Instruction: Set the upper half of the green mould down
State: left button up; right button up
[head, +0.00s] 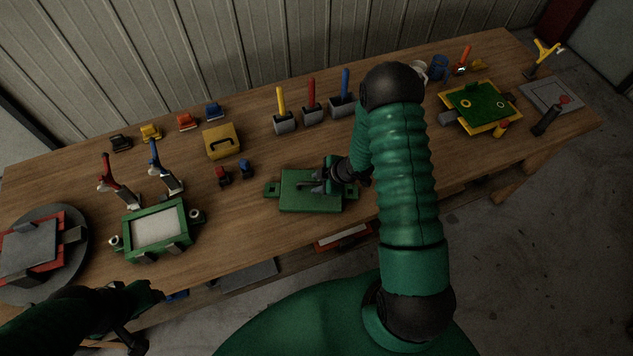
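The upper half of the green mould (298,203) is a flat green block with a tab at each end. It lies level at the front middle of the table; I cannot tell whether it touches the wood. My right gripper (318,186) is over its top, with its dark fingers at the middle of the block. Any handle there is hidden, so its grip is unclear. The green frame (183,215) with a pale filling, apparently the lower half, stands to the left. My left gripper (148,312) is low at the left, off the table's front edge, dark and hard to read.
A yellow box (222,141) with a handle stands behind. Small red and blue pieces (234,172) lie between. Red and blue upright tools (165,172) stand behind the green frame. A red mould (65,225) sits on a grey disc at far left. Bare wood lies between frame and block.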

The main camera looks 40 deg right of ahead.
jog(key=s+r+m+h+p, duration=0.1)
jog(key=s+r+m+h, duration=0.25)
jog(key=r, duration=1.25)
jog(key=s+a+r+m+g+y, duration=0.1)
jog(key=s+a+r+m+g, duration=0.15)
jog(key=s+a+m, duration=0.35)
jog(key=s+a+r+m+g, duration=0.15)
jog(key=s+a+r, duration=0.25)
jog(key=a, duration=0.4)
pick_arm(q)
jog(key=f+b, duration=0.2)
jog(key=b, duration=0.1)
jog(key=shift+a+f, duration=0.3)
jog(key=shift+a, duration=0.1)
pick_arm(e)
jog(key=f, duration=0.4)
jog(key=shift+w+d+m+t, duration=0.15)
jog(key=shift+d+m+t, duration=0.15)
jog(key=shift+d+t, duration=0.1)
pick_arm(q)
jog(key=shift+d, duration=0.3)
pick_arm(e)
jog(key=shift+d, duration=0.3)
